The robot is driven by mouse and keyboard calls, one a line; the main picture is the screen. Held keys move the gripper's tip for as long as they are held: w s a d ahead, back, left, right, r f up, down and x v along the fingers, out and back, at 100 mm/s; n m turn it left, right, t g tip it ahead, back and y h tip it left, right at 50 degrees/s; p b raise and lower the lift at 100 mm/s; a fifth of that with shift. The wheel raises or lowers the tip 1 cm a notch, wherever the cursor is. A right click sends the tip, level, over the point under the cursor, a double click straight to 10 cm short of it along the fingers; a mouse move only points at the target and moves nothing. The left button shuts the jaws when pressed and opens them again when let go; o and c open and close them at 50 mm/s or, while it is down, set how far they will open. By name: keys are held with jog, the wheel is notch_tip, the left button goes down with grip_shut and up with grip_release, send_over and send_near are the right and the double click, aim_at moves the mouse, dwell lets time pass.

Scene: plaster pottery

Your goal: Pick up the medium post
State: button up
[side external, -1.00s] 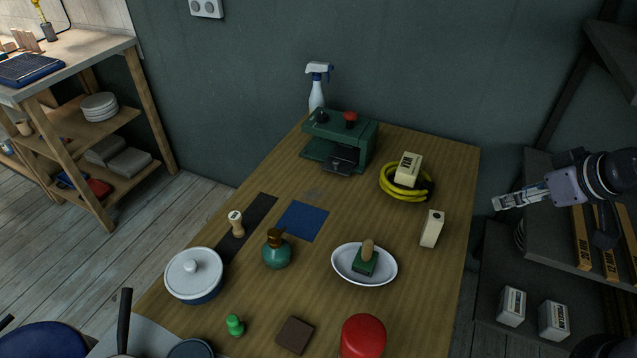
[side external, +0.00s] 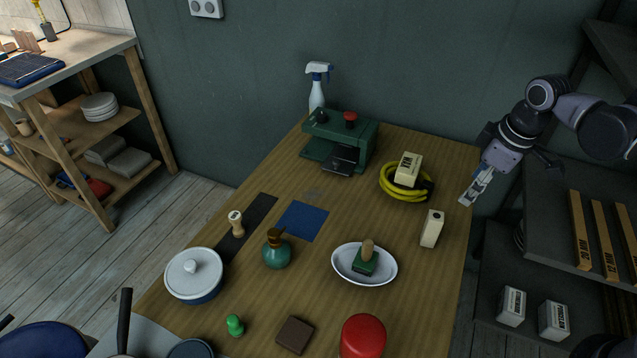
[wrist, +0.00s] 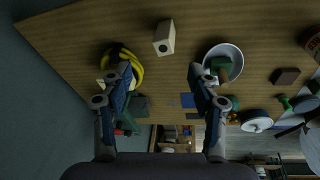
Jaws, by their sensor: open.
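A cream rectangular post (side external: 432,228) with a dark round mark on its end is on the right side of the wooden table. It also shows in the wrist view (wrist: 165,40), ahead of and roughly between the fingers. Other cream blocks are in view, and I cannot read a label saying which is medium. My gripper (side external: 469,197) is open and empty, above the table's right edge, up and to the right of this post and apart from it. In the wrist view my gripper (wrist: 160,75) has its two fingers spread wide.
A yellow coil (side external: 383,181) holds a labelled cream block (side external: 409,168) behind the post. A white oval dish (side external: 345,273) with a green tool is in front-left. A green press (side external: 320,153) and spray bottle (side external: 317,96) stand farther back. A dark shelf (side external: 535,240) is right.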

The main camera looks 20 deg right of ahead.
aim_at(432, 227)
jog(key=w+f+n+g, duration=0.1)
jog(key=f, duration=0.1)
jog(key=w+f+n, duration=0.1)
jog(key=f, duration=0.1)
jog(key=w+a+f+n+g, duration=0.1)
jog(key=w+f, duration=0.1)
jog(key=f, duration=0.1)
jog(key=shift+w+n+g, duration=0.1)
jog(key=shift+n+g, duration=0.2)
jog(key=shift+n, duration=0.1)
notch_tip(432, 227, down, 6)
jog(key=shift+a+r, duration=0.1)
jog(key=f, duration=0.4)
jog(key=shift+w+a, duration=0.3)
jog(key=shift+f, duration=0.7)
grip_shut()
